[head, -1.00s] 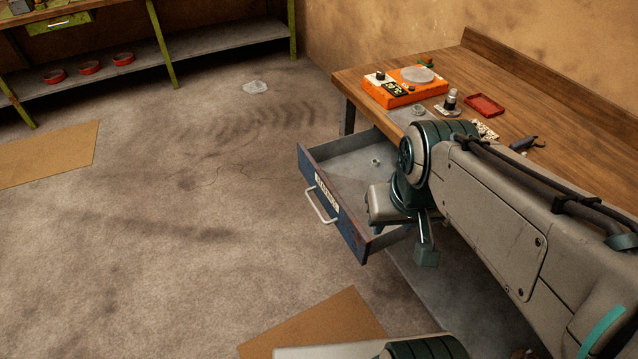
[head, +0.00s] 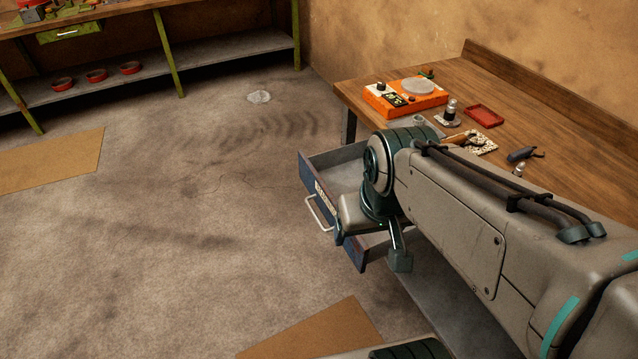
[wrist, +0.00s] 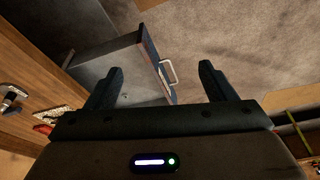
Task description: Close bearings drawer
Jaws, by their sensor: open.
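The bearings drawer, with a blue front (head: 308,174) and a pale label, stands pulled out under the wooden workbench (head: 560,120). Its light bar handle (head: 317,213) faces left. My gripper (head: 374,256) is at the near end of the drawer front, and my arm hides much of the drawer's inside and part of its front. In the wrist view my gripper (wrist: 158,84) has its two fingers spread with nothing between them. Beyond them show the drawer front (wrist: 151,47) and the handle (wrist: 170,73), which lies between the finger directions, apart from both fingers.
On the bench are an orange device (head: 400,100), a red tray (head: 485,116) and small tools. A green-legged shelf (head: 215,50) with red rings stands at the back left. Cardboard sheets (head: 315,330) lie on the floor. The floor left of the drawer is clear.

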